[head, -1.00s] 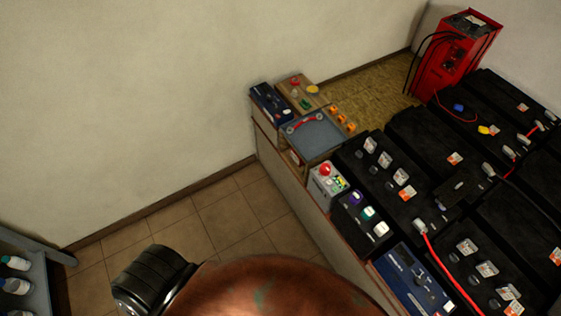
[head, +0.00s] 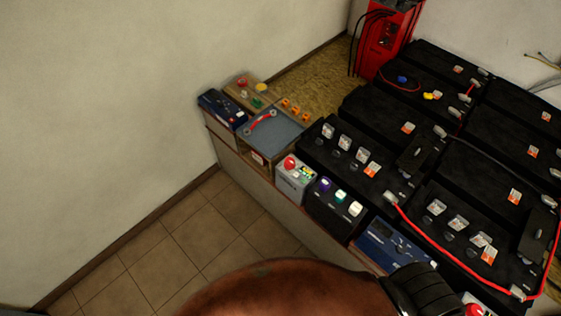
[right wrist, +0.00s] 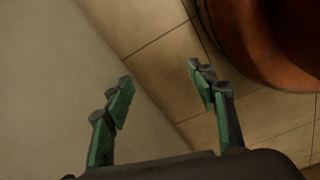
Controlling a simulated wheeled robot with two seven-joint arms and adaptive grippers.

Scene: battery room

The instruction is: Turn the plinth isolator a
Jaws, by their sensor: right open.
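A grey box with a round red knob (head: 290,163) and small coloured marks stands on the near edge of the plinth in the head view. Another red knob (head: 474,310) shows at the bottom right, partly cut off by the frame edge. I cannot tell which of them is isolator a. My right gripper (right wrist: 160,76) is open and empty in the right wrist view, above tiled floor beside a wall, with no isolator near its green fingers. My left gripper is not in view.
A dark box with purple, green and white buttons (head: 341,204) and a blue unit (head: 391,249) stand along the same edge. Black batteries (head: 343,150) with red cables fill the right side. A red charger (head: 384,45) stands behind. The tiled floor (head: 195,240) at left is clear.

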